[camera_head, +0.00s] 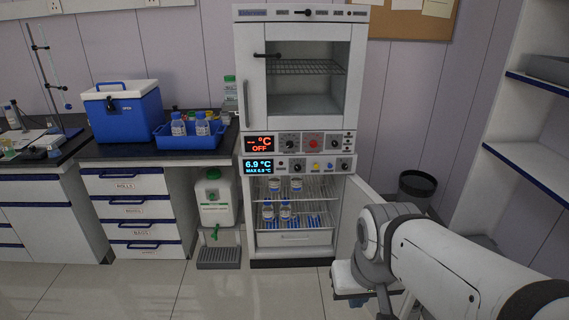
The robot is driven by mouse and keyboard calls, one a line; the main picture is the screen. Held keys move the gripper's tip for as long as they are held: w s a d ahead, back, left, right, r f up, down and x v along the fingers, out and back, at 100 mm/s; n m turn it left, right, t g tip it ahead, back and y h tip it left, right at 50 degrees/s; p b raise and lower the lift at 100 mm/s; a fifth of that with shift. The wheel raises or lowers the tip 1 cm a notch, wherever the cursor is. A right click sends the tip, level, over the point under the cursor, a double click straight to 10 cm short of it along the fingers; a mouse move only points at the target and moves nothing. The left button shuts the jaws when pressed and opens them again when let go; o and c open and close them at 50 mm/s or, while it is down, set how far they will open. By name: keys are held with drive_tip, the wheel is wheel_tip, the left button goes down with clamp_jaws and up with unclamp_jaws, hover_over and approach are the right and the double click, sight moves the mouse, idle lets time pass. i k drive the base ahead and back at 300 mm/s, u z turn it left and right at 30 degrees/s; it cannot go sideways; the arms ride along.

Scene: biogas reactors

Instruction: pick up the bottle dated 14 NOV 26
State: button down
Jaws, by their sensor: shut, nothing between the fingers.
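Labelled bottles with white or blue tops stand on the wire shelves of the open lower fridge compartment; one is on the upper shelf (274,186) and another on the lower shelf (285,212). More blue-capped bottles (178,124) stand in a blue tray (186,141) on the counter. All the labels are too small to read, so I cannot tell which bottle is dated 14 NOV 26. My gripper (362,300) is low at the bottom right, in front of the open fridge door and apart from every bottle. It is shut and empty; its fingertips are hard to make out.
The lower fridge door (349,220) stands open to the right. The upper oven compartment (306,78) is closed. A blue cool box (124,117) is on the counter, and a white canister (214,200) stands below. A dark bin (416,188) is at right. The floor in front is clear.

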sight(178, 126)
drive_tip(key=u, duration=0.05)
drive_tip(key=i, duration=1)
drive_tip(key=z, duration=0.05)
